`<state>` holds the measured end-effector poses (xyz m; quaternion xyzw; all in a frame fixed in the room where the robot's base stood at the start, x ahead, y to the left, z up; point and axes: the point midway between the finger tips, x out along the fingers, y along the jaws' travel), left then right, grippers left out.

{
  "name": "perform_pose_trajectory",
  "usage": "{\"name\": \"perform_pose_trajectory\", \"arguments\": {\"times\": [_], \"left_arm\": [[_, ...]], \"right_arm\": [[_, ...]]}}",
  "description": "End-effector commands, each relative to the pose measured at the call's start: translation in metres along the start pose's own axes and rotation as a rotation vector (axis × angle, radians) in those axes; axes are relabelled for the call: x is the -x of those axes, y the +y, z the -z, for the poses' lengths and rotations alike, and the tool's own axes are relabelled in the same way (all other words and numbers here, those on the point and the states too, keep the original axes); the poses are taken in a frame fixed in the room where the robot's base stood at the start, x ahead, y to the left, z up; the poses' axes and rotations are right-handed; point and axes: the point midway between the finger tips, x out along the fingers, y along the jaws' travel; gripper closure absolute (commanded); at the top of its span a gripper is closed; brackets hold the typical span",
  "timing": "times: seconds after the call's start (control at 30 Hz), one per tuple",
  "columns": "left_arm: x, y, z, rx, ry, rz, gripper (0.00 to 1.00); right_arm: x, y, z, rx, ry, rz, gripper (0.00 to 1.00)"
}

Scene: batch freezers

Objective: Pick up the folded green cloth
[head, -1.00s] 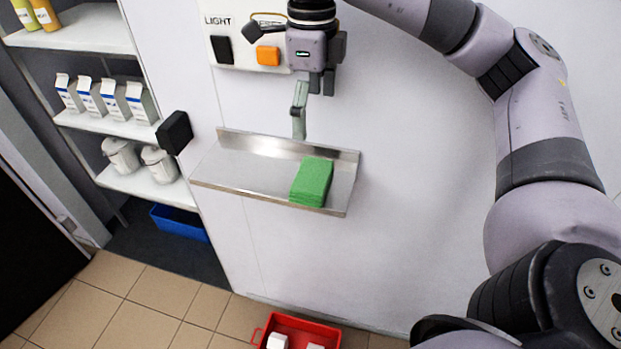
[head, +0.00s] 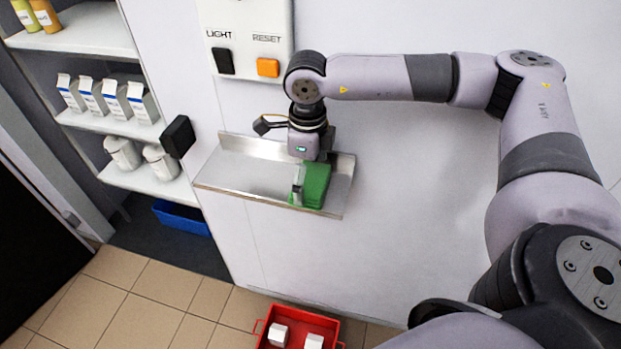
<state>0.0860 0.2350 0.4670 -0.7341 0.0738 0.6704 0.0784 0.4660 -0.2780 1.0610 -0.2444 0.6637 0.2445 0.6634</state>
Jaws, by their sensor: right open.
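The folded green cloth (head: 317,186) lies at the right end of a metal wall shelf (head: 240,178). My right gripper (head: 306,190) is at the cloth, pointing down. It is open, with one light finger in front of the cloth's left side. The gripper body covers the cloth's upper part, and the other finger is hidden. I cannot tell whether the fingers touch the cloth. My left gripper is not in view.
A panel with a black LIGHT switch (head: 223,61) and an orange RESET switch (head: 268,67) is above the shelf. Shelves with cartons (head: 92,97) and white pots (head: 161,162) stand at left. A red crate (head: 327,325) with white blocks and a blue bin (head: 180,217) are below.

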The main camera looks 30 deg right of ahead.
Motion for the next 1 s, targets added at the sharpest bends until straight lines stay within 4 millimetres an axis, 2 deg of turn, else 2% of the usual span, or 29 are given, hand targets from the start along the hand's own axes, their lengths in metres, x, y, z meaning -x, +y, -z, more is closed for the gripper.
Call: {"name": "perform_pose_trajectory", "arguments": {"times": [0.23,0.83,1.0], "left_arm": [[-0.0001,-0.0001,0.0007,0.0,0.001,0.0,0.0],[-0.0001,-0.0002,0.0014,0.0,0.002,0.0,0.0],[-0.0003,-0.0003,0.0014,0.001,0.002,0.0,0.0]], "right_arm": [[-0.0017,0.0,-0.0003,0.0,-0.001,0.0,0.01],[-0.0012,-0.0001,-0.0003,0.0,-0.001,0.0,0.41],[-0.0008,-0.0001,-0.0004,0.0,-0.001,0.0,0.41]]}}
